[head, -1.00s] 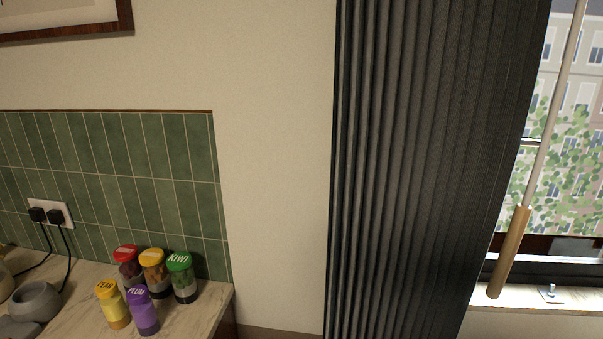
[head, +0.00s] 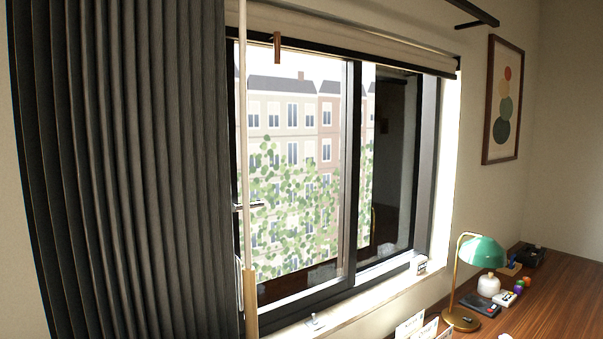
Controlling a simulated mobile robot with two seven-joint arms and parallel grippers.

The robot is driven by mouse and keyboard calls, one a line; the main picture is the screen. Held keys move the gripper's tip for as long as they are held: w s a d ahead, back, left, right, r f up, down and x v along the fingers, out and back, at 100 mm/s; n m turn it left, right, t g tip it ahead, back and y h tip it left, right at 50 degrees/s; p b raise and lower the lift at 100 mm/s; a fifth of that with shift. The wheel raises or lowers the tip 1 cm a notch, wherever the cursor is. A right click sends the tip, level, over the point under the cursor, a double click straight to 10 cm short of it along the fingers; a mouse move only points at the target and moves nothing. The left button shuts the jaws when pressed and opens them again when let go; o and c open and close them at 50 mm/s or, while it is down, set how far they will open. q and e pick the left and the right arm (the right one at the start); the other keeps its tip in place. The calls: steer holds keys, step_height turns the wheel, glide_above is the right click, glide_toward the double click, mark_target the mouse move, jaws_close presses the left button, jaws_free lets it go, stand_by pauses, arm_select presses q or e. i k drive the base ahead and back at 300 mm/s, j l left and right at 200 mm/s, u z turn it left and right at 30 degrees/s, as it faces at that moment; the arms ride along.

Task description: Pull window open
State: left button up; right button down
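The window (head: 350,180) has a black frame and stands in the middle of the head view. It has a wide left pane (head: 290,170) and a narrower, darker right pane (head: 393,160), with a black upright between them. A small horizontal handle (head: 246,205) shows at the left edge of the left pane, partly behind a thin wand. I cannot tell whether the panes are latched. Neither of my grippers is in view.
A dark pleated curtain (head: 125,160) covers the window's left side. A wand with a wooden grip (head: 250,300) hangs beside it. A rolled blind (head: 350,40) is above. A wooden desk (head: 550,300) with a green lamp (head: 482,252) stands at the right.

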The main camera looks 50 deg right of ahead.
mark_target(276, 310)
steer(key=z, duration=1.55)
